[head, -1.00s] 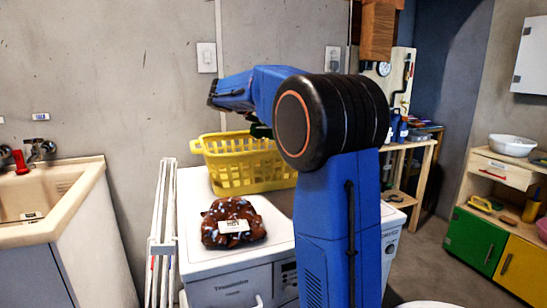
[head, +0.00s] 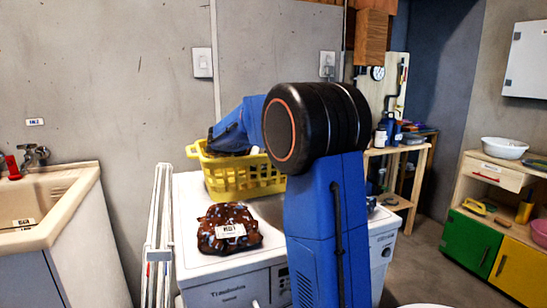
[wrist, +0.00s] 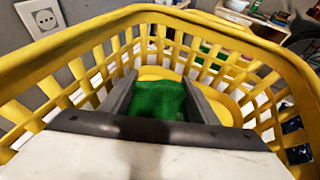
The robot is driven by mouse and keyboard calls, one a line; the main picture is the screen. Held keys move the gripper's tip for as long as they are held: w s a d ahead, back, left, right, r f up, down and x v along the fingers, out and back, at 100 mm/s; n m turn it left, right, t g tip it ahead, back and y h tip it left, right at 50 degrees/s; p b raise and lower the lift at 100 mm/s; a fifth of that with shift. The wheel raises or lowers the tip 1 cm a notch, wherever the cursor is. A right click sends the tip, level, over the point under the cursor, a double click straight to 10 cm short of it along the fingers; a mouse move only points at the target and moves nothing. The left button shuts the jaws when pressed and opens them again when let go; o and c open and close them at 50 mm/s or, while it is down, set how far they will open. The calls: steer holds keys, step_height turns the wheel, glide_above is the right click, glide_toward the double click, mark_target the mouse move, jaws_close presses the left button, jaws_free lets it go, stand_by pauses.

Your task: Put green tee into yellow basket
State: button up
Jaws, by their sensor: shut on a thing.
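The yellow basket (head: 243,184) stands on top of the white washing machine in the head view. Its slatted walls and rim (wrist: 245,35) surround my gripper in the wrist view. My gripper (wrist: 160,95) is down inside the basket, its fingers shut on the green tee (wrist: 158,101). Only a bunched green part of the tee shows between the fingers. Whether the tee touches the basket floor I cannot tell. In the head view the gripper and tee are hidden behind the basket wall and my arm.
A dark brown patterned cloth bundle with a white label (head: 229,229) lies on the washing machine (head: 190,255) in front of the basket. A white folded rack (head: 158,230) stands at left, near the sink (head: 45,205). A wooden shelf (head: 410,165) is at right.

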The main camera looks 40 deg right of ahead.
steer(key=shift+f, duration=0.1)
steer(key=o, duration=1.1)
steer(key=shift+o, duration=0.2)
steer(key=shift+a+r, duration=0.15)
steer(key=shift+r, duration=0.1)
steer(key=v, duration=1.1)
steer(key=shift+a, duration=0.3)
steer(key=shift+r, duration=0.1)
